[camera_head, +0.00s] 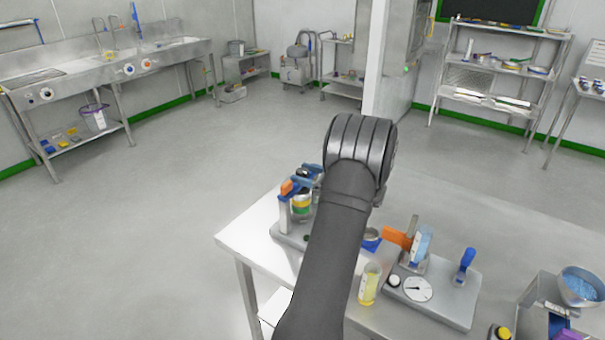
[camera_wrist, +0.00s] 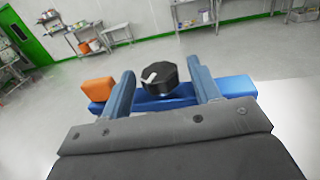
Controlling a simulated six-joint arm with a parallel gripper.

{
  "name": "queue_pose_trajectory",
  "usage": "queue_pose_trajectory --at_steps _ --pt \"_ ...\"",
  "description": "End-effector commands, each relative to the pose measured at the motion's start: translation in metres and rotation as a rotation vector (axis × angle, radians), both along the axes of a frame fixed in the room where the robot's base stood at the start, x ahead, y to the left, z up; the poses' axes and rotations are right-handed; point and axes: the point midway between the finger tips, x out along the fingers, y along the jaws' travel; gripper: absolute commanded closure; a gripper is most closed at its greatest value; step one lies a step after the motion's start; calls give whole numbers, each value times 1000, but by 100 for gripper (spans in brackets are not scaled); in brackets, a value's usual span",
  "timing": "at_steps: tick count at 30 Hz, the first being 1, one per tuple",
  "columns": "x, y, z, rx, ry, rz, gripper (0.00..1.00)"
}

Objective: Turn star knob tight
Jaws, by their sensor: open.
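The black star knob (camera_wrist: 160,82) with a white mark on top shows in the wrist view. My gripper (camera_wrist: 160,68) is open, with one blue-grey finger on each side of the knob and a gap to both. Whether the fingers are level with the knob is hard to tell. In the head view, the clamp stand with an orange end (camera_head: 290,187) is at the left of the table, and my arm hides part of it and my gripper.
The steel table (camera_head: 255,240) also holds a clear yellow-labelled cup (camera_head: 370,283), a plate with a dial gauge (camera_head: 417,289), an orange and blue clamp (camera_head: 410,241), and a bowl of blue granules (camera_head: 582,286) at right. Open floor lies beyond the table.

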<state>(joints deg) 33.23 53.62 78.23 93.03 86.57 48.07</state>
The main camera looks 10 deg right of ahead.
Motion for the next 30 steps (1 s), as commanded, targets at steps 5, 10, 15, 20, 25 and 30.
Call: queue_pose_trajectory --at_steps 5,10,15,20,25,30 --pt "6 8 0 -1 1 -1 43" --pt "6 8 0 0 0 -1 43" --pt "6 8 0 0 0 -1 67" --pt "6 8 0 0 0 -1 86" --pt "6 8 0 1 0 -18 86" --pt "5 8 0 1 1 -83 86"
